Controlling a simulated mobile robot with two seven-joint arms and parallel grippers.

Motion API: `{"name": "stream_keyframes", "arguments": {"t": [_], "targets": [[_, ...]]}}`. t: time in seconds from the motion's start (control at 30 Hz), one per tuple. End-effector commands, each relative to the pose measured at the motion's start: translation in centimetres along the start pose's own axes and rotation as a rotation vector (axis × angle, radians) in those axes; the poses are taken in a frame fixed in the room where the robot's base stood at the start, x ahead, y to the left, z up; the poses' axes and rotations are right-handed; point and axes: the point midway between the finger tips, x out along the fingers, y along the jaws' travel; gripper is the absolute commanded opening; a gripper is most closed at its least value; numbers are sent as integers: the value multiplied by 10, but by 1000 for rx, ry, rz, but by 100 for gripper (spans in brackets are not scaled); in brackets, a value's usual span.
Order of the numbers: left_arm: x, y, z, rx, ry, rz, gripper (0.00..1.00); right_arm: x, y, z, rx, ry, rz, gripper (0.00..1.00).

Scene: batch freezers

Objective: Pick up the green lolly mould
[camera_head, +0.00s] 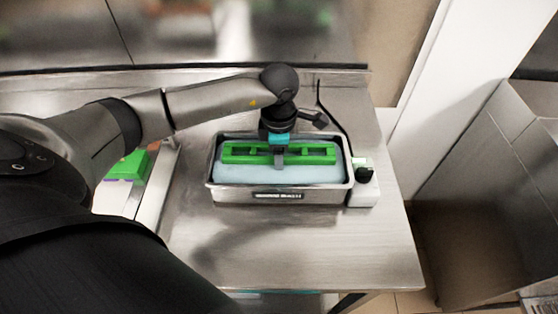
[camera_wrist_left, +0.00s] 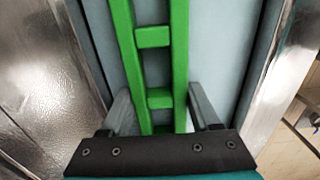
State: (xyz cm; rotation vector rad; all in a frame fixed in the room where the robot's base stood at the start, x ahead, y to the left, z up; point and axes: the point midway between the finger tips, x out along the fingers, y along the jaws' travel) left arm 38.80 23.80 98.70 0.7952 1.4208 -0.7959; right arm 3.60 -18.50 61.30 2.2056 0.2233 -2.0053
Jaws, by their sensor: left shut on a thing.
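The green lolly mould (camera_head: 240,153) is a long frame with crossbars. In the head view it lies lengthwise over the pale blue surface inside a steel tank (camera_head: 230,195); I cannot tell whether it touches that surface. My left gripper (camera_head: 279,160) comes down from above at the mould's middle and is shut on it. In the left wrist view the mould (camera_wrist_left: 179,60) runs between the two grey fingers (camera_wrist_left: 158,112), with two crossbars showing. My right gripper is not in view.
The tank stands on a steel table (camera_head: 300,250). A white box with a black knob (camera_head: 363,190) is at its right end, and a black cable runs behind. Another green thing (camera_head: 130,165) lies at the left, partly hidden by my arm. The table front is clear.

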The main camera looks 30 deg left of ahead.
Motion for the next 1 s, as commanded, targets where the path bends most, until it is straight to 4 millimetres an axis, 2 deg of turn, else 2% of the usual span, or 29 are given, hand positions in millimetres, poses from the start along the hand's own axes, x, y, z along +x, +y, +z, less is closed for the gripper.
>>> {"name": "stream_keyframes", "arguments": {"t": [0.03,0.27,0.3,0.73,0.87,1.0], "targets": [[0,0,0,0,0,1,27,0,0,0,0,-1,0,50],[-1,0,0,0,0,1,1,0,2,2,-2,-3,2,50],[-1,0,0,0,0,1,0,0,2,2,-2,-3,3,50],[-6,1,0,-1,-2,3,0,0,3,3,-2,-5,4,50],[-19,2,0,-1,-3,5,0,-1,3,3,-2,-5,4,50],[-45,2,1,0,-4,6,0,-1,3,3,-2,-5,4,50]]}}
